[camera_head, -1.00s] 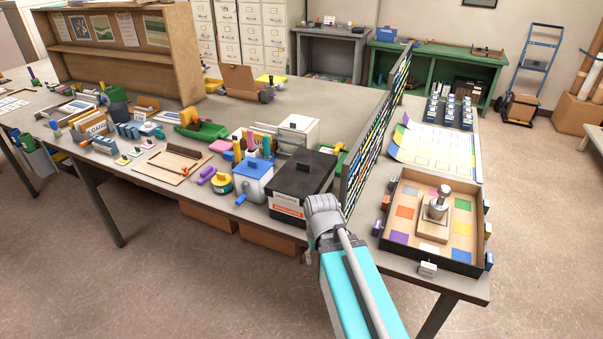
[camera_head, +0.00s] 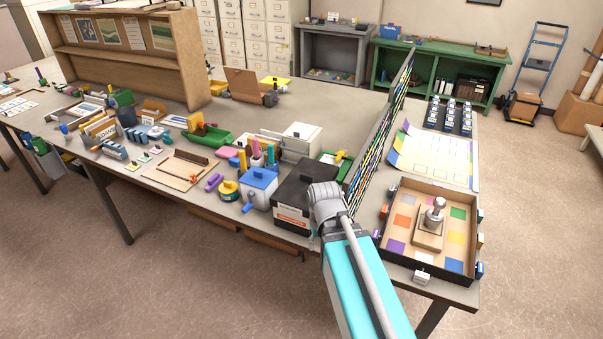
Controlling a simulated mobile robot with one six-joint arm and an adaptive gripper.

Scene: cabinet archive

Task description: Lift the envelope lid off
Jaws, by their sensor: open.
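A black box (camera_head: 291,217) with a white and orange label stands at the table's front edge, left of the divider. Its flat black lid (camera_head: 300,186) with a small raised handle sits on top of it. The label is too small to read surely. The grey wrist of my arm is at the box's front right corner and covers part of its right side. My gripper's fingers are hidden behind the wrist, so I cannot tell whether they touch the lid.
A blue box (camera_head: 258,187) stands close at the left of the black box. A tall patterned divider (camera_head: 380,130) rises behind it to the right. An open tray (camera_head: 432,225) with coloured squares and a stamp lies right of my arm. Several small items crowd the table's left.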

